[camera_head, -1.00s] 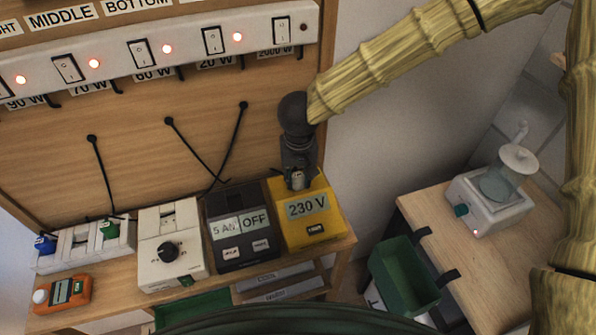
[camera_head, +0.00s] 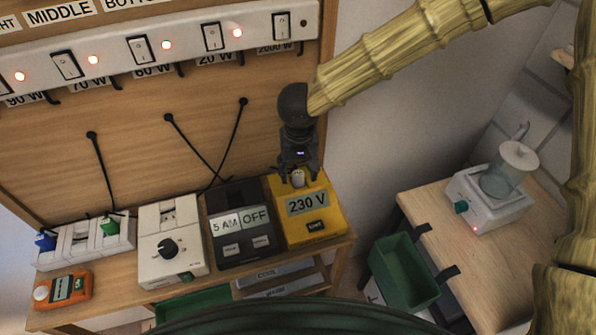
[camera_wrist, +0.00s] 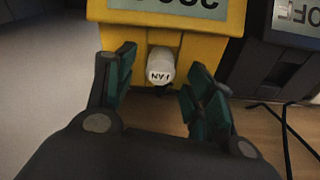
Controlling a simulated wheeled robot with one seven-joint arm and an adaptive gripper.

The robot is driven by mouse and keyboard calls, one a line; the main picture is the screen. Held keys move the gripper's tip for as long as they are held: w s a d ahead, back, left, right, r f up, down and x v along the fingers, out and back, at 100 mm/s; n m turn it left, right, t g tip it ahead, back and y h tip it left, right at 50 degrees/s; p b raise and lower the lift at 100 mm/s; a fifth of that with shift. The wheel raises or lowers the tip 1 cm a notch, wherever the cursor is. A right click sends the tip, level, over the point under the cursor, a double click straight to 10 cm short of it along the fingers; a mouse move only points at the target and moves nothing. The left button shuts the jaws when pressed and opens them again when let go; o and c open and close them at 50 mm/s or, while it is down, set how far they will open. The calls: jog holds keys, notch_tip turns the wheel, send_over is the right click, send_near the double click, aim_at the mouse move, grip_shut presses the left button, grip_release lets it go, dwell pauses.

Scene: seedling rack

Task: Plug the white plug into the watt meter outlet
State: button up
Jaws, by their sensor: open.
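The yellow watt meter (camera_head: 308,220) with its 230 V display stands at the right end of the wooden shelf; its lower part also shows at the top of the wrist view (camera_wrist: 200,15). The white plug (camera_head: 298,178) sits at the meter's back top, where the outlet is; in the wrist view the plug (camera_wrist: 161,66) shows lettering on its end. My gripper (camera_head: 298,182) is open above and around the plug. In the wrist view its green-padded fingers (camera_wrist: 160,88) stand on either side of the plug, with gaps. The outlet itself is hidden by the plug.
A black timer (camera_head: 240,232) stands close left of the meter, then a white dial box (camera_head: 172,262) and a power strip (camera_head: 80,262) with blue and green plugs. Black cords hang on the wooden board behind. A white wall is right of the meter.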

notch_tip(320, 180, up, 10)
jog(key=s, duration=0.1)
jog(key=shift+s+r, duration=0.15)
jog(key=shift+r, duration=0.1)
dwell(0.4)
